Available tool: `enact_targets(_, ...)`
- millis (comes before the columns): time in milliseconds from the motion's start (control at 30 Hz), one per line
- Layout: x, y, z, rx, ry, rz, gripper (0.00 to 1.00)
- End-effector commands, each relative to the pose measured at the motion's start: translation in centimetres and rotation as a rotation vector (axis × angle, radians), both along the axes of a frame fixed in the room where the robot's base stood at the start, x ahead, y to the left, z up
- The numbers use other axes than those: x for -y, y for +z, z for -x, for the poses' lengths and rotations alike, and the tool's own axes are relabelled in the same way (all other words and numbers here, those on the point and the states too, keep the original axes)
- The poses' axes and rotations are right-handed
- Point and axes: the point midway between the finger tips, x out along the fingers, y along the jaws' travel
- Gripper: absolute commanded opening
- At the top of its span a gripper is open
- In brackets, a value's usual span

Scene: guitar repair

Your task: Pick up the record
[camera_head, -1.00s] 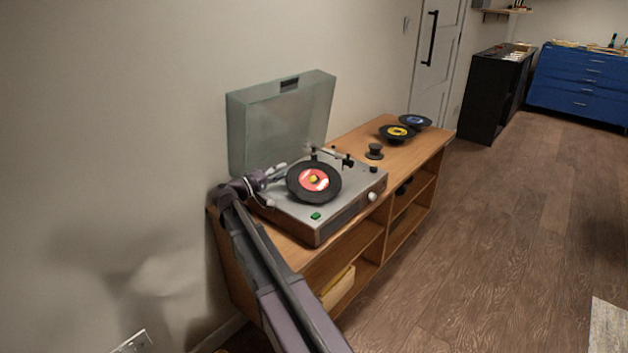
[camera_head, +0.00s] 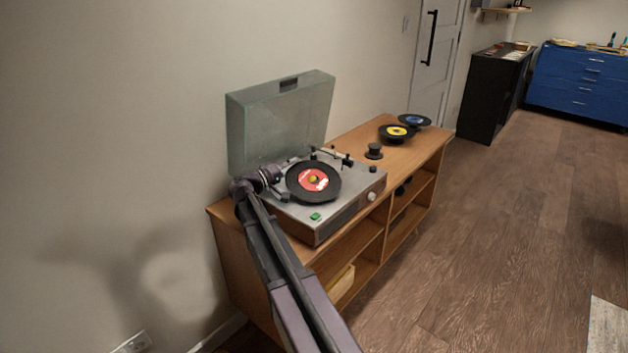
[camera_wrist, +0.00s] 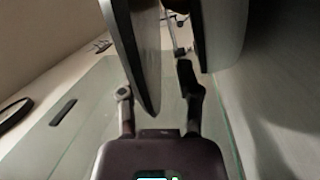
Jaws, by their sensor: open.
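The record (camera_head: 303,195), black with a red and white label, lies on the grey turntable (camera_head: 335,207). My gripper (camera_head: 283,190) is at the record's left edge, low over the turntable. In the wrist view my gripper (camera_wrist: 155,82) is open. A dark disc-like edge (camera_wrist: 136,50) reaches down between the two fingers, apparently the record. A second grey rounded shape (camera_wrist: 222,35) lies to its right; I cannot tell which part of the player it is. Contact between fingers and record cannot be made out.
The turntable's clear lid (camera_head: 275,120) stands open behind, close to my wrist. The tonearm (camera_head: 335,157) lies beyond the record. A black knob-like piece (camera_head: 373,151), a yellow-label record (camera_head: 385,132) and a blue-label record (camera_head: 406,120) are on the wooden cabinet (camera_head: 355,140).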

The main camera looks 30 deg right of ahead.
Motion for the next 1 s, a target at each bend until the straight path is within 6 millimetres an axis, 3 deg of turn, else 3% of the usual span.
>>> enact_targets(467,-0.1,-0.01,-0.02,0.0,0.001,0.0,0.44)
enact_targets(600,-0.12,-0.01,-0.02,0.0,0.001,0.0,0.03)
enact_targets(1000,-0.18,-0.01,-0.04,0.0,0.002,0.0,0.0)
